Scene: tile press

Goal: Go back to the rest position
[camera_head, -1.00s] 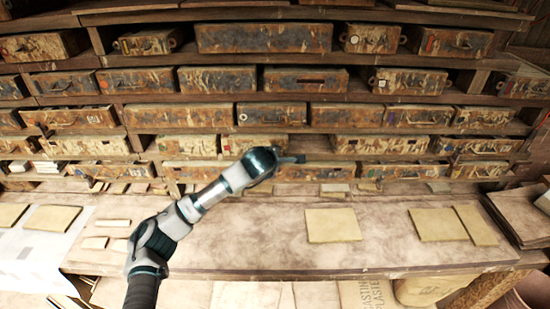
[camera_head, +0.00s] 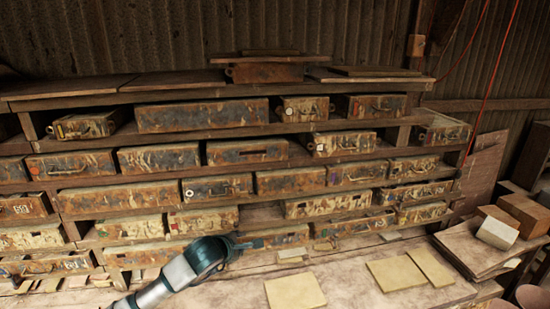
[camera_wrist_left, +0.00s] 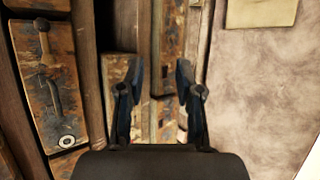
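My left arm comes in from the bottom of the head view. Its gripper (camera_head: 250,243) is in front of the lowest shelf rows, above the back of the workbench (camera_head: 350,285). In the left wrist view the gripper (camera_wrist_left: 157,85) has its two dark fingers apart with nothing between them. Drawer boxes show behind the gap. My right gripper is in neither view.
A shelf rack (camera_head: 250,95) of worn metal boxes fills the back. Several flat tan tiles, one of them square (camera_head: 295,291), lie on the bench. Sheets (camera_head: 475,245) and cardboard boxes (camera_head: 522,213) are at the right. A red cord (camera_head: 490,85) hangs there.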

